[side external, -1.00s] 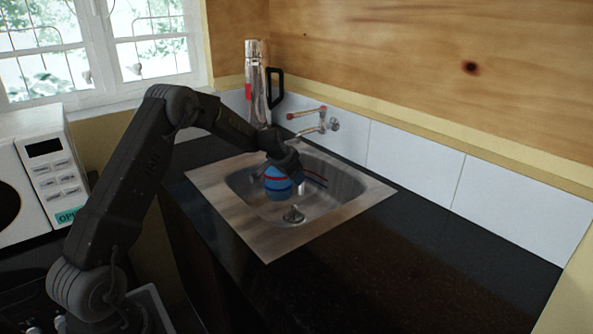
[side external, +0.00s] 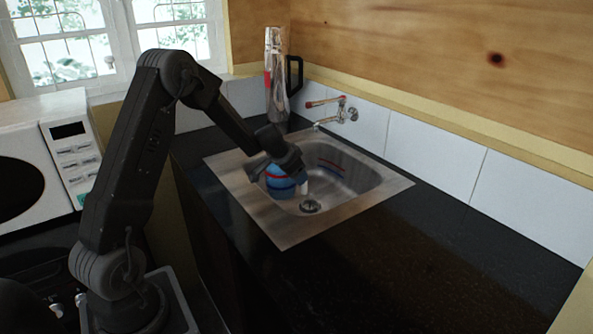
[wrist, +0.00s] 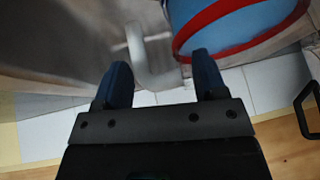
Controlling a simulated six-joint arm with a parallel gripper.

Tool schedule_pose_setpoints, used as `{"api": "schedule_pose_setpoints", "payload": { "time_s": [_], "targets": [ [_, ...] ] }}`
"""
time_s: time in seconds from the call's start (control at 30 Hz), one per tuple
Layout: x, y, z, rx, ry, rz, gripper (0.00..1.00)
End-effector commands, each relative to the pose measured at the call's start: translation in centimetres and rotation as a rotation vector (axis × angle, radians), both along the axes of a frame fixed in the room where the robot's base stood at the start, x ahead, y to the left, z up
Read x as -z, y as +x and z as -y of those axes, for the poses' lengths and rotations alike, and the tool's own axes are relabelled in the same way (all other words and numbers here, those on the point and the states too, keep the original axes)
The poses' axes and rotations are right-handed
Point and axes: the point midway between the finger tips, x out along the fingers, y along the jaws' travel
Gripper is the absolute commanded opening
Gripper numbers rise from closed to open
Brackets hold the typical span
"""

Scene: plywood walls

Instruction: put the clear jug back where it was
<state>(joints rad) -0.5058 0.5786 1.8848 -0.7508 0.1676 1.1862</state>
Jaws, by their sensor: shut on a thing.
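The jug (side external: 279,180) shows as a blue rounded body with red bands, at the left side of the sink basin (side external: 352,185). In the wrist view its blue and red side (wrist: 235,22) fills the top right, and a pale translucent curved handle (wrist: 137,50) runs down beside it. My gripper (side external: 287,172) is over the left part of the basin.
A tall steel flask (side external: 275,85) with a black handle stands behind the sink. A wall tap (side external: 335,108) reaches over the back of the basin. A microwave (side external: 60,150) is at the left. The dark counter (side external: 400,265) in front and to the right is clear.

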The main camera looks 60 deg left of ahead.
Motion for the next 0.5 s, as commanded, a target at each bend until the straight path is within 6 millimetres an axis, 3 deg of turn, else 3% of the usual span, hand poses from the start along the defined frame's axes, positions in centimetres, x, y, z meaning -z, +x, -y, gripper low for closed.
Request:
{"api": "schedule_pose_setpoints", "payload": {
  "time_s": [0.5],
  "targets": [
    [-0.80,0.30,0.66,0.032,0.008,0.006,0.00]
  ]
}}
